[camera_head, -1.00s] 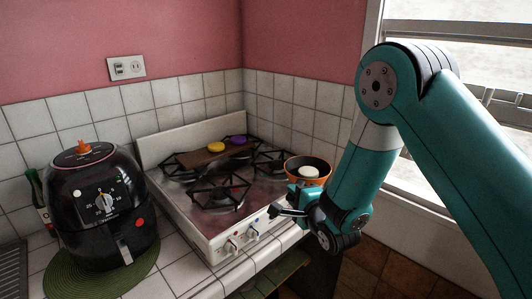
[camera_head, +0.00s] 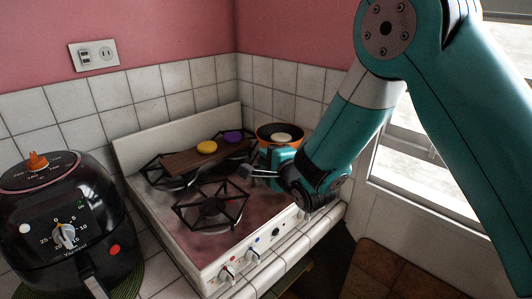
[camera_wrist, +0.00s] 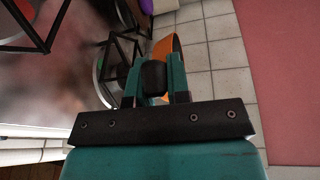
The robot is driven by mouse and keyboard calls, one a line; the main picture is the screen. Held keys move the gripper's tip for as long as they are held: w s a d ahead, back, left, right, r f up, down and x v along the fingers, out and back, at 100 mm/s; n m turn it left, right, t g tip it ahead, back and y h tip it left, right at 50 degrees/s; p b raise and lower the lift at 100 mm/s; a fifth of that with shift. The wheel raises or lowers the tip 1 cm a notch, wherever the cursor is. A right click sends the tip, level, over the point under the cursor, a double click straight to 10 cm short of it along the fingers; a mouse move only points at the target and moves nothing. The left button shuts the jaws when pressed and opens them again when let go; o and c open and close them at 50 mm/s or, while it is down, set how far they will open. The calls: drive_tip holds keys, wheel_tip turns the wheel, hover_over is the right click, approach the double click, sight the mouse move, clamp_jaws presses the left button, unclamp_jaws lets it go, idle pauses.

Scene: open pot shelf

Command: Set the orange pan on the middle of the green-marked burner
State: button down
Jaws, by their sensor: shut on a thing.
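The orange pan (camera_head: 265,131), with a round cream-coloured thing (camera_head: 279,137) inside, is at the right side of the stove in the head view. Its orange side (camera_wrist: 168,46) also shows in the wrist view. My gripper (camera_wrist: 153,76) is shut on the pan's black handle (camera_wrist: 153,77). In the head view my gripper (camera_head: 263,172) is in front of the pan and hides its lower part. A green mark (camera_wrist: 98,68) shows under a burner grate left of my fingers in the wrist view. My gripper and the pan hide that burner in the head view.
A wooden board (camera_head: 190,162) lies across the back grates, with a yellow round thing (camera_head: 207,147) and a purple one (camera_head: 233,137) on it. The front-left burner (camera_head: 212,208) is bare. A black air fryer (camera_head: 65,220) stands left of the stove (camera_head: 185,250). Tiled wall is behind.

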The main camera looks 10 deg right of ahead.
wheel_tip(320, 180, down, 6)
drive_tip(key=b, duration=0.4)
drive_tip(key=shift+r, duration=0.1)
drive_tip(key=shift+s+r+b, duration=0.1)
drive_tip(key=shift+b, duration=0.95)
idle(1.1)
drive_tip(key=shift+f+b, duration=0.45)
drive_tip(key=shift+b, duration=0.2)
idle(0.7)
drive_tip(key=c, duration=1)
unclamp_jaws()
drive_tip(key=shift+s+f, duration=0.1)
drive_tip(key=shift+f, duration=0.05)
drive_tip(key=b+v, duration=1.7)
drive_tip(key=b, duration=0.2)
